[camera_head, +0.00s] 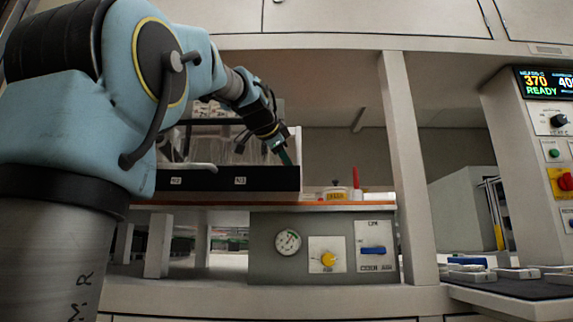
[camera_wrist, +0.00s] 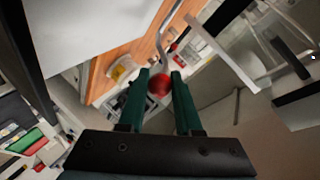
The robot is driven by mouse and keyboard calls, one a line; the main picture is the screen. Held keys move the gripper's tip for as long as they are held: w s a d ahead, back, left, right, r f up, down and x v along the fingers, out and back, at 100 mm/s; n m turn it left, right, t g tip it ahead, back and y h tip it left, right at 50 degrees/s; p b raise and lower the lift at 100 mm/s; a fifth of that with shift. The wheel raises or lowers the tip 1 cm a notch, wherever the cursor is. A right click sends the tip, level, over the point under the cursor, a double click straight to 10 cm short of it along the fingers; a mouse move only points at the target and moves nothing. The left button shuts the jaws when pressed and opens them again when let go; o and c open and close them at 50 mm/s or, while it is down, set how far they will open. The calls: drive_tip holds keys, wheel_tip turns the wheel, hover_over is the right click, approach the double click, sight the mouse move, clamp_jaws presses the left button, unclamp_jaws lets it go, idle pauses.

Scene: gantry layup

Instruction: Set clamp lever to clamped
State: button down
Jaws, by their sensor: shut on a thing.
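My gripper (camera_wrist: 160,78) has two green fingers, shut on a red ball knob (camera_wrist: 159,86). A bent metal rod (camera_wrist: 162,40) runs up the wrist view near the knob; it looks like the clamp lever, but its pivot and set position cannot be told. In the head view my gripper (camera_head: 284,154) points down at the right end of a black-fronted unit (camera_head: 215,180). The knob is hidden there.
An orange-edged deck (camera_head: 300,204) carries a small yellow item (camera_head: 336,195) and a red upright piece (camera_head: 356,178). A pale post (camera_head: 400,150) stands to the right. Below is a panel with a gauge (camera_head: 288,242), a yellow knob (camera_head: 328,259) and a blue handle (camera_head: 373,250).

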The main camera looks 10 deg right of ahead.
drive_tip(key=c, duration=0.6)
unclamp_jaws()
drive_tip(key=v, duration=1.1)
drive_tip(key=shift+p, duration=0.3)
